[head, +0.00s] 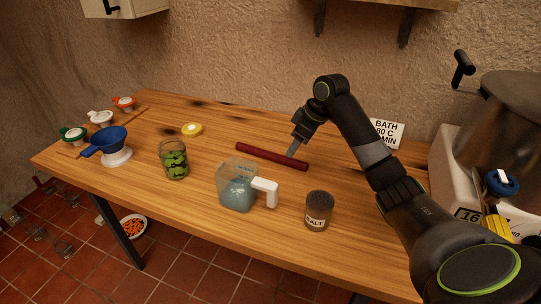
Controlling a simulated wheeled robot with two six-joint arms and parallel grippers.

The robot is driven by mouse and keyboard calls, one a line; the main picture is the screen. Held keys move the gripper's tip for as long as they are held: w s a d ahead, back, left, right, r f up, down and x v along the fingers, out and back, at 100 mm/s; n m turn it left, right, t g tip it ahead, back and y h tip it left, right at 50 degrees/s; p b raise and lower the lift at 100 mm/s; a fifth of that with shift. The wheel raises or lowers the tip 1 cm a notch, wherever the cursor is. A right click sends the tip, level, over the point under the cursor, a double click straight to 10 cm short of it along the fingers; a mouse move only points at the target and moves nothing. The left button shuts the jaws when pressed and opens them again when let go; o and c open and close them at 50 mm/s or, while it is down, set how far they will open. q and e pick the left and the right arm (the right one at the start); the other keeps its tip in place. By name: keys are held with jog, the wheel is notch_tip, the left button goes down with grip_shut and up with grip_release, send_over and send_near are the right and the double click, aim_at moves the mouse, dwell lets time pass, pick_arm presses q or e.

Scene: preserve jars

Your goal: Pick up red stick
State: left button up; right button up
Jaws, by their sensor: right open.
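A dark red stick (260,153) lies flat on the wooden table, slanting down from left to right near the middle. My right gripper (293,151) comes in from the right and points down just behind the stick, at its right half. Its jaws are open, though they look small and narrow from here. I cannot tell whether the fingertips touch the stick. My left gripper is not in view.
A jug of bluish liquid (238,187) and a salt jar (318,210) stand in front of the stick. A sign (386,131) stands behind my right arm.

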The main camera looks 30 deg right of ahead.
aim_at(271, 156)
jog(key=shift+p+x, duration=0.35)
jog(key=shift+x, duration=2.65)
grip_shut()
